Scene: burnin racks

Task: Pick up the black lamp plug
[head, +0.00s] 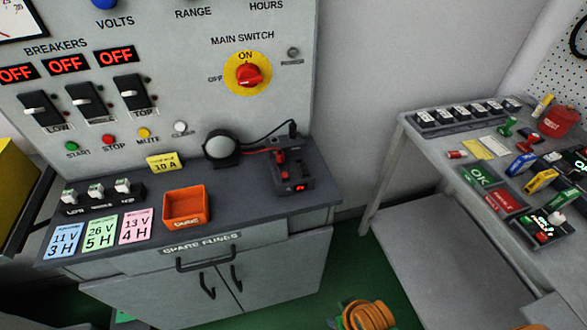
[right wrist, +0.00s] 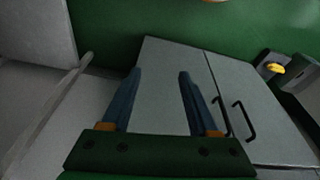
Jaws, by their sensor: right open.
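A small black plug (head: 292,129) stands upright at the back of the cabinet top in the head view. A thin black cable runs from it towards the round lamp (head: 221,146) on its left. The plug is just behind a dark box (head: 292,172) with red parts and a red display; I cannot tell exactly what it sits in. The plug is not in that view. My left gripper is in neither view.
An orange bin (head: 186,222), coloured cards (head: 100,234) and a row of small switches (head: 97,207) occupy the cabinet's left top. The breaker panel (head: 180,70) rises behind. A cluttered workbench (head: 415,150) stands right.

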